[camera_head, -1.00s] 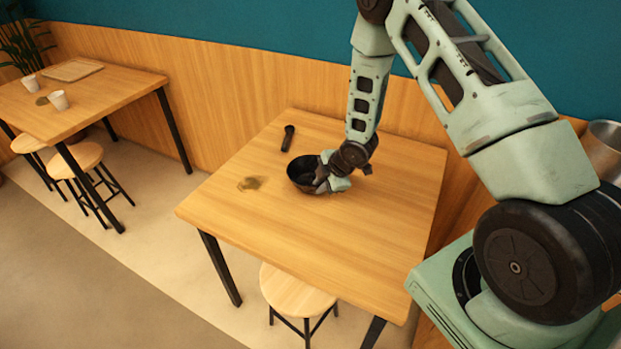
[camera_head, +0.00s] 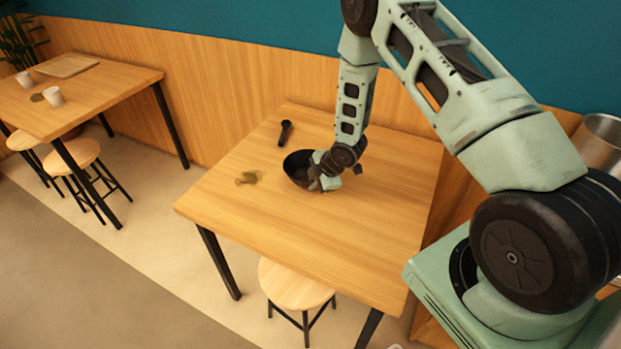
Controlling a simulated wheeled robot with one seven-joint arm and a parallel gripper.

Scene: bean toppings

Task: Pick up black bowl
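The black bowl (camera_head: 297,166) stands on the near wooden table (camera_head: 330,235), right of a dark stain. My gripper (camera_head: 319,180) is at the bowl's right side, with its fingers over or at the right rim. The wrist and the gripper's pale body hide that part of the rim. The fingers are small and dark against the bowl, so I cannot tell whether they are open or shut on the rim.
A black handled item (camera_head: 285,132) lies behind the bowl. A dark stain (camera_head: 247,178) marks the tabletop to the left. A stool (camera_head: 295,284) is at the front edge. Another table (camera_head: 100,92) with cups stands at the left. The front tabletop is clear.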

